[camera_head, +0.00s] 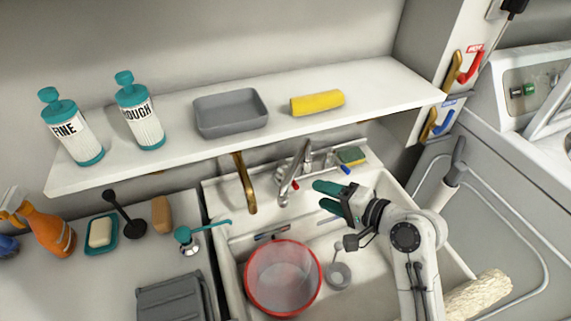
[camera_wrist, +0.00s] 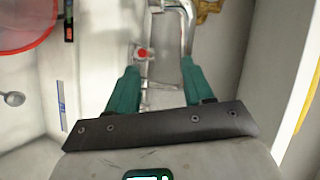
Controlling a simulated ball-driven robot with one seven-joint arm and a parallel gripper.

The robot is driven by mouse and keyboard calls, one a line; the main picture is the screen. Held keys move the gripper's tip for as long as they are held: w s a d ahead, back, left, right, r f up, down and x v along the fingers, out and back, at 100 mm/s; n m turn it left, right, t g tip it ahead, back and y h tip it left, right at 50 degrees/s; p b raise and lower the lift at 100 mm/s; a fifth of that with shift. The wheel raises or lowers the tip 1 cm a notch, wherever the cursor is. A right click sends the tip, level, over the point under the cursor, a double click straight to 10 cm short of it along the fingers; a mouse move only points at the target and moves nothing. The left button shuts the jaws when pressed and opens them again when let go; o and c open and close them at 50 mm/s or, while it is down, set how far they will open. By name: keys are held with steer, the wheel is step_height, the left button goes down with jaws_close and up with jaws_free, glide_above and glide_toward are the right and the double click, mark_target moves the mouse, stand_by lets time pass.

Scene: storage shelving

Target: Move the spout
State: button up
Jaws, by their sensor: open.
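The chrome spout (camera_head: 295,172) rises from the tap at the back of the white sink and hangs over the basin. In the wrist view the spout (camera_wrist: 188,20) is at the top, just beyond the right finger, with the tap's red-marked handle (camera_wrist: 142,53) beyond the left finger. My gripper (camera_head: 329,196) is over the sink, to the right of the spout and slightly below it in the head view. Its two teal fingers (camera_wrist: 158,80) are apart with nothing held between them. Whether a finger touches the spout I cannot tell.
A red-rimmed bucket (camera_head: 283,278) and a strainer (camera_head: 339,274) are in the sink. A white shelf (camera_head: 375,92) overhangs the tap, holding two bottles, a grey tray (camera_head: 230,110) and a yellow roll (camera_head: 317,103). A sponge (camera_head: 352,156) lies right of the tap.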

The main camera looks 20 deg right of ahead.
steer(key=w+a+m+t, duration=0.1)
steer(key=w+a, duration=0.3)
steer(key=w, duration=0.8)
steer(key=shift+w, duration=0.15)
steer(key=shift+a, duration=0.1)
jaws_close()
